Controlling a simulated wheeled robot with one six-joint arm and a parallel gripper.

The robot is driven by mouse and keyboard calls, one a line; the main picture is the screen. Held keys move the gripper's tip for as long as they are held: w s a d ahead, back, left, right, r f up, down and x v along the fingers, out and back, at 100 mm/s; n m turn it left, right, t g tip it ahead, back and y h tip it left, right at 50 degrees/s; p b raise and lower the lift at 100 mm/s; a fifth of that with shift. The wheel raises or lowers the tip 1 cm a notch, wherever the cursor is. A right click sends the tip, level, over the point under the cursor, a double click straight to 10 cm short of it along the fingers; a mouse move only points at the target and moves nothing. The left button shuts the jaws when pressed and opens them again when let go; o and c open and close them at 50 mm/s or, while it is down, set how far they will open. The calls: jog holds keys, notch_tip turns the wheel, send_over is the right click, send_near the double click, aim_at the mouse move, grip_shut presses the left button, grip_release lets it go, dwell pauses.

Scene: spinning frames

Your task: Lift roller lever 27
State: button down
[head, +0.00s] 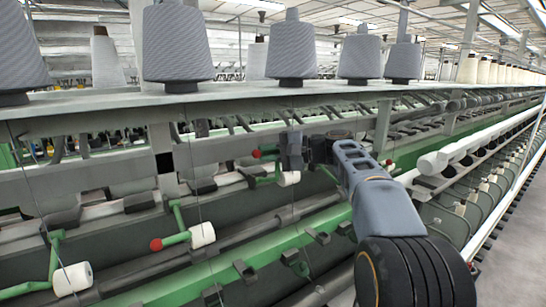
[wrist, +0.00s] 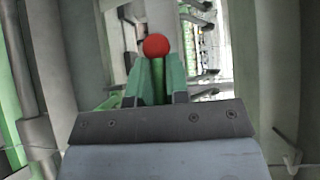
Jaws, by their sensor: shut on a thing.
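My gripper (head: 284,153) is at the spinning frame in the head view, beside a green roller lever with a red ball (head: 256,154) and a white roller (head: 288,178). In the wrist view, the red ball (wrist: 156,46) stands just beyond the fingertips. The green lever (wrist: 158,82) runs between the fingers of my gripper (wrist: 157,92), which is shut on it. My gripper hides part of the lever in the head view. No number can be read on it.
Another green lever with a red ball (head: 156,244) and white roller (head: 202,235) is at the lower left. A further white roller (head: 73,278) is nearer. Grey yarn cones (head: 291,45) stand on the shelf (head: 110,100) above. Green rails (head: 240,255) run below.

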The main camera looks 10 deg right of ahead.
jog(key=shift+w+a+r, duration=0.2)
jog(key=shift+w+r, duration=0.25)
jog(key=shift+w, duration=0.1)
jog(key=shift+r, duration=0.15)
jog(key=c, duration=1.1)
grip_release()
jog(key=shift+w, duration=0.15)
jog(key=shift+f, duration=0.2)
jog(key=shift+d, duration=0.5)
jog(key=b+v, duration=0.2)
jog(key=v, duration=1)
jog(key=shift+s+d+r, duration=0.2)
jog(key=shift+s+r, duration=0.1)
jog(key=shift+s, duration=0.05)
